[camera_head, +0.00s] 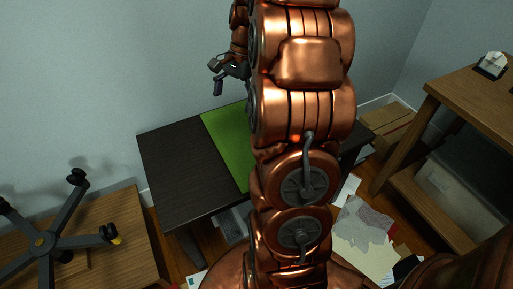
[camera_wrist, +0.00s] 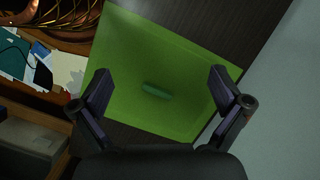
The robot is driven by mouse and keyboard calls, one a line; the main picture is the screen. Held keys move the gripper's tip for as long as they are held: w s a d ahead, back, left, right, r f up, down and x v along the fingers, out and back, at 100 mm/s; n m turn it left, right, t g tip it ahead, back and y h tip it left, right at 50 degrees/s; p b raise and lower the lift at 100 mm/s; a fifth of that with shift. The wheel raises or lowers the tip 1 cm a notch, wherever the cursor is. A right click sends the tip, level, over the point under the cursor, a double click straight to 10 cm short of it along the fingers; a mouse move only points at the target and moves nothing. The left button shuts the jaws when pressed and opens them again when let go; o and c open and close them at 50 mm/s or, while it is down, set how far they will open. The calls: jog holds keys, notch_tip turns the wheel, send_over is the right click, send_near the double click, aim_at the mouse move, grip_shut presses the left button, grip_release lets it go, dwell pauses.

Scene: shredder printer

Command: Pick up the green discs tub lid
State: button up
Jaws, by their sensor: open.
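A small, rounded, darker green piece (camera_wrist: 157,90), which looks like the green discs tub lid, lies on the bright green mat (camera_wrist: 185,120) in the wrist view. Its exact shape is hard to tell at this size. My gripper (camera_wrist: 159,82) is open, with one finger at each side of the picture and the green piece between them in view. Nothing is held. In the head view my gripper (camera_head: 230,72) is raised above the dark table (camera_head: 178,165), near the wall. The lid is not visible there; my arm covers part of the mat.
A wooden desk (camera_head: 470,95) with a small white item stands at the right. An upturned chair base (camera_head: 48,240) rests on a wooden surface at the left. Papers (camera_head: 362,235) and a cardboard box (camera_head: 388,125) are on the floor. The dark table's left part is bare.

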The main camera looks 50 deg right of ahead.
jog(key=d+f+m+b, duration=0.1)
jog(key=d+f+b, duration=0.1)
jog(key=d+f, duration=0.2)
jog(key=d+f+m+t+b, duration=0.1)
jog(key=d+f+m+b, duration=0.1)
jog(key=d+f, duration=0.2)
jog(key=d+f+m+b, duration=0.2)
jog(key=d+f+b, duration=0.1)
jog(key=d+f, duration=0.1)
jog(key=shift+w+d+f+t+y, duration=0.1)
jog(key=shift+d+f+t+y, duration=0.1)
jog(key=shift+d, duration=0.25)
jog(key=shift+d+f+t+y, duration=0.1)
jog(key=shift+d+f, duration=0.05)
jog(key=shift+d, duration=0.25)
jog(key=shift+b+x, duration=1.35)
jog(key=shift+x, duration=2.1)
jog(key=shift+a+r, duration=0.1)
jog(key=shift+a, duration=0.05)
jog(key=shift+c, duration=0.2)
jog(key=c, duration=0.9)
